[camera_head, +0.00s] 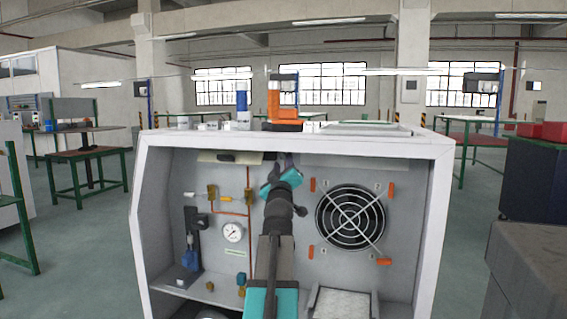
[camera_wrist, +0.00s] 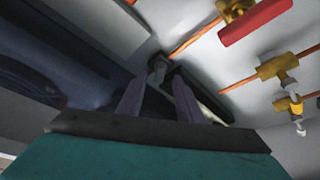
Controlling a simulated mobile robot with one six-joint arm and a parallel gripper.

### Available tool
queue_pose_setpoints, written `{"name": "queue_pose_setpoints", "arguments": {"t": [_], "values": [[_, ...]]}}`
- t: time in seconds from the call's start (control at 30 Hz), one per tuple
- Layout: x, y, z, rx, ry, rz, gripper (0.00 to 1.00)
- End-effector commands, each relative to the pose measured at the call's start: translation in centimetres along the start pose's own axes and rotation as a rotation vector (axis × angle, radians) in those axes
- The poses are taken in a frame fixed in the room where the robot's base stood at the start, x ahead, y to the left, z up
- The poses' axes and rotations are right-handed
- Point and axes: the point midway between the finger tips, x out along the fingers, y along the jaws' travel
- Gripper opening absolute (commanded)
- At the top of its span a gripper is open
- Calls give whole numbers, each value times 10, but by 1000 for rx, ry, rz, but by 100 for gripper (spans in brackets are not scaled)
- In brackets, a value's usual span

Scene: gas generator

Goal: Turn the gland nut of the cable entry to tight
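The cable entry with its gland nut looks to be the small grey round fitting (camera_wrist: 158,70) high in the wrist view, just beyond my fingertips. My gripper (camera_wrist: 161,82) has its two fingers apart, one on each side of this fitting. Whether the fingers touch it cannot be told. In the head view my gripper (camera_head: 285,160) reaches up under the top of the generator cabinet (camera_head: 432,215). My arm hides the cable entry there. How far the nut is turned cannot be seen.
Copper pipes with brass valves (camera_head: 249,196) and a pressure gauge (camera_head: 233,232) lie left of my arm. A caged fan (camera_head: 350,218) is to the right. The cabinet's side walls and top edge close around my arm. A red-handled valve (camera_wrist: 255,20) shows at upper right.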

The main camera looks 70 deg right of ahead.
Motion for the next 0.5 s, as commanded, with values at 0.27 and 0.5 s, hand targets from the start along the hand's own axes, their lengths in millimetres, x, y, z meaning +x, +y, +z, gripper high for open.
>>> {"name": "queue_pose_setpoints", "arguments": {"t": [0.27,0.5], "values": [[22,0,0,0,0,0,33],[32,0,0,0,0,0,33]]}}
